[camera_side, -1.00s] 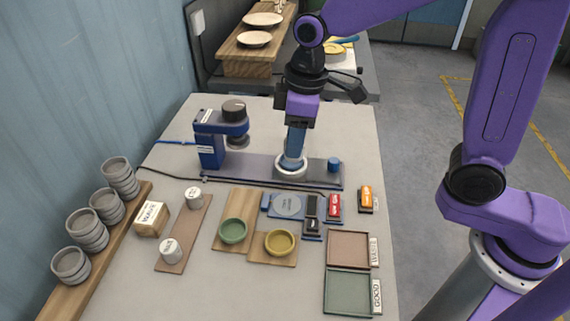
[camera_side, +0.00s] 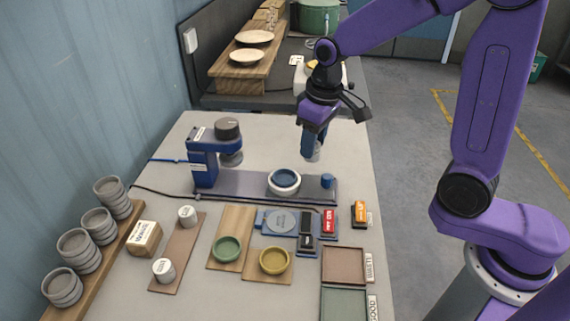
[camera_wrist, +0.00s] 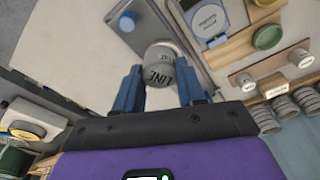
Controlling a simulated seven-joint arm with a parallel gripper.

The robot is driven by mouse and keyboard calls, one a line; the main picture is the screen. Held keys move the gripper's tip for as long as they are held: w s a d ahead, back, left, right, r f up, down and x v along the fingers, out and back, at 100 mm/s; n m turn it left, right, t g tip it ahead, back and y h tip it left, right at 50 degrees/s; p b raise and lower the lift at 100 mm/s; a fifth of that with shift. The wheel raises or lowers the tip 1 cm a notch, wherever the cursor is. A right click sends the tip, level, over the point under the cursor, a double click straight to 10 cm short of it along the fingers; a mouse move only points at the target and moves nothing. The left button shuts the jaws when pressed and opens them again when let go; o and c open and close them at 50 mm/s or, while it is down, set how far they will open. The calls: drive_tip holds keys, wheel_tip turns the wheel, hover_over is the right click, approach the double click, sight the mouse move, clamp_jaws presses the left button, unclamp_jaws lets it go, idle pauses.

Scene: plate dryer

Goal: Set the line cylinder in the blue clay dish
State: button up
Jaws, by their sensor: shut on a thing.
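The blue clay dish (camera_side: 286,176) sits in a white ring on the long dark rail in the side view. My gripper (camera_side: 312,150) is raised above the table, behind and to the right of the dish in the picture. The cylinder's lower end (camera_side: 313,156) shows below the fingers in the side view, apart from the dish. In the wrist view the cylinder hides most of what lies behind it, and I cannot make out the dish there.
A blue press (camera_side: 205,160) stands at the rail's left end and a blue knob (camera_side: 327,181) at its right. Two white-topped cylinders (camera_side: 187,215), a green dish (camera_side: 227,249), a yellow dish (camera_side: 274,260) and trays (camera_side: 345,264) lie in front. Stacked grey bowls (camera_side: 80,250) line the left.

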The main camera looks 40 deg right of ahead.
drive_tip(key=w+f, duration=0.2)
drive_tip(key=w+a+f, duration=0.1)
drive_tip(key=w+f, duration=0.1)
drive_tip(key=w+a+f, duration=0.1)
drive_tip(key=w+f, duration=0.1)
drive_tip(key=f, duration=0.1)
drive_tip(key=shift+w, duration=0.4)
drive_tip(key=shift+f, duration=1.5)
drive_tip(key=shift+f, duration=0.25)
drive_tip(key=o, duration=1.1)
drive_tip(key=shift+f, duration=0.1)
drive_tip(key=r, duration=0.4)
drive_tip(key=s+r, duration=0.1)
drive_tip(key=r, duration=0.7)
drive_tip(key=shift+s+d+r, duration=0.15)
drive_tip(key=shift+d+r, duration=0.05)
drive_tip(key=shift+r, duration=0.15)
